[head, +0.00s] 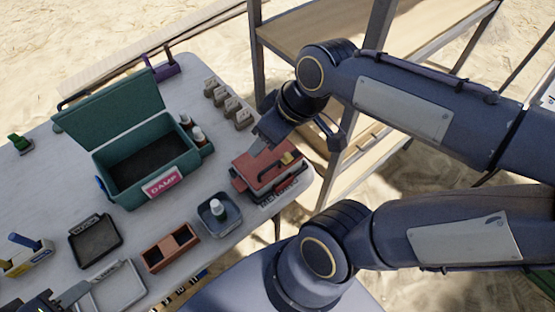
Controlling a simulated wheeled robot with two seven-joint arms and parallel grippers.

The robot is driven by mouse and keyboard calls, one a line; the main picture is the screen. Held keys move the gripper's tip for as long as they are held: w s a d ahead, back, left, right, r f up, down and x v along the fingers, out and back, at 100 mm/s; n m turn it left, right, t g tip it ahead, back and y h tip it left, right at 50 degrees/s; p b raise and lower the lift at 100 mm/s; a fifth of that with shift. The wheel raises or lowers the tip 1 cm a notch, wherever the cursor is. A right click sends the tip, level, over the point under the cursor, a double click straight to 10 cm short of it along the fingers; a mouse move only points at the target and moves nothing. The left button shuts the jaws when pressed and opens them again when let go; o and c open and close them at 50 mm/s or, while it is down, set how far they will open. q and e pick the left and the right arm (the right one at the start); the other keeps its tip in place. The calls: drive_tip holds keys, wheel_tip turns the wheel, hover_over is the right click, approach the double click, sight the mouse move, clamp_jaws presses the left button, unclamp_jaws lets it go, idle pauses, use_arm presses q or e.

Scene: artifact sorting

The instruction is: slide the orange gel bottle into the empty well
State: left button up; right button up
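I cannot make out a plainly orange bottle. A brick-red tray (158,261) with divided wells sits near the table's front edge; whether each well is empty is hard to tell.
The open teal box (122,190), labelled DAMP, stands mid-table. The red box (262,187) is at the right end. Dark (116,240) and light grey (137,293) trays lie left of the brick-red tray. Several small tags (226,104) stand at the back; wooden shelving (310,35) is beyond.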

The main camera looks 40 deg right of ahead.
drive_tip(key=s+m, duration=0.1)
drive_tip(key=s+f+m+t, duration=0.1)
drive_tip(key=s+m, duration=0.1)
drive_tip(key=s+a+f+m, duration=0.1)
drive_tip(key=m, duration=0.1)
drive_tip(key=shift+s+a+f+y, duration=0.1)
drive_tip(key=shift+s+f+y, duration=0.1)
drive_tip(key=shift+s+y, duration=0.2)
drive_tip(key=shift+r, duration=0.1)
wheel_tip(320, 180, up, 2)
drive_tip(key=shift+r+p, duration=0.15)
drive_tip(key=shift+p, duration=1.05)
